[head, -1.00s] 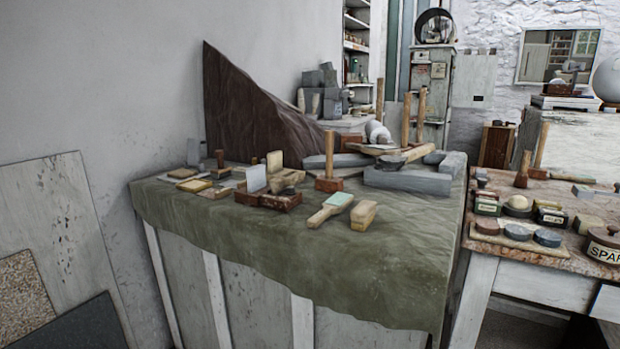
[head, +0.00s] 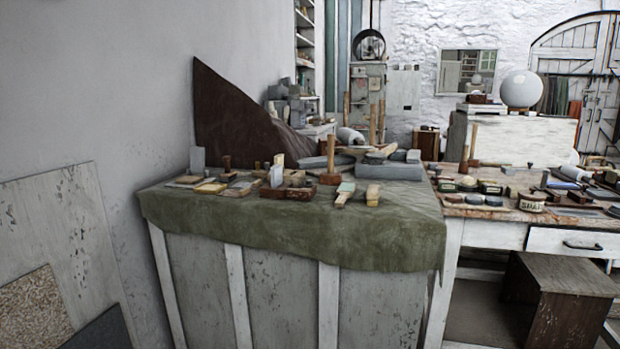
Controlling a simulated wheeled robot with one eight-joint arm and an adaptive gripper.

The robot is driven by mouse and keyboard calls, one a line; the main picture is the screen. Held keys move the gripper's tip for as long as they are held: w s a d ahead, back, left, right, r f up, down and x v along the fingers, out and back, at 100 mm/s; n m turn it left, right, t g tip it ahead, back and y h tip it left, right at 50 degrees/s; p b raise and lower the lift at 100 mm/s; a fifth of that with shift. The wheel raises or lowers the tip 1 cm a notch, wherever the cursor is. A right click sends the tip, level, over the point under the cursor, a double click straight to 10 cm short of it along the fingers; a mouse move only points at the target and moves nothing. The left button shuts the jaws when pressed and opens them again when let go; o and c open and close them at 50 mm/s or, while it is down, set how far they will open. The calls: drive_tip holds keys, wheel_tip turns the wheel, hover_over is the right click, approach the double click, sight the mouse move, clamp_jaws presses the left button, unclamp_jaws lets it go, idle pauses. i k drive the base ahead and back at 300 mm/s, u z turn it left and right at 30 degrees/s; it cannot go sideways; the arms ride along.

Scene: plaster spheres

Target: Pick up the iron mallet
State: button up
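I cannot tell for sure which thing is the iron mallet. A mallet with an upright wooden handle and a reddish-brown block head (head: 330,178) stands near the middle of the cloth-covered bench (head: 290,232). More upright wooden handles (head: 374,124) rise behind it, among grey stone blocks; their heads are mostly hidden. Another upright wooden handle (head: 473,142) stands at the left end of the right-hand table. These are all small at this distance, so the head material is unclear. My gripper is not in view.
Brushes, small blocks and boxes (head: 287,192) crowd the bench top; its front cloth strip is clear. A brown slab (head: 232,118) leans at the back left. The right-hand table (head: 500,228) holds tins and tools. A wooden box (head: 558,300) stands on the floor beneath it.

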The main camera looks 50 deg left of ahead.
sight(331, 177)
drive_tip(key=k, duration=1.5)
drive_tip(key=u, duration=1.2)
drive_tip(key=i, duration=1)
drive_tip(key=z, duration=0.1)
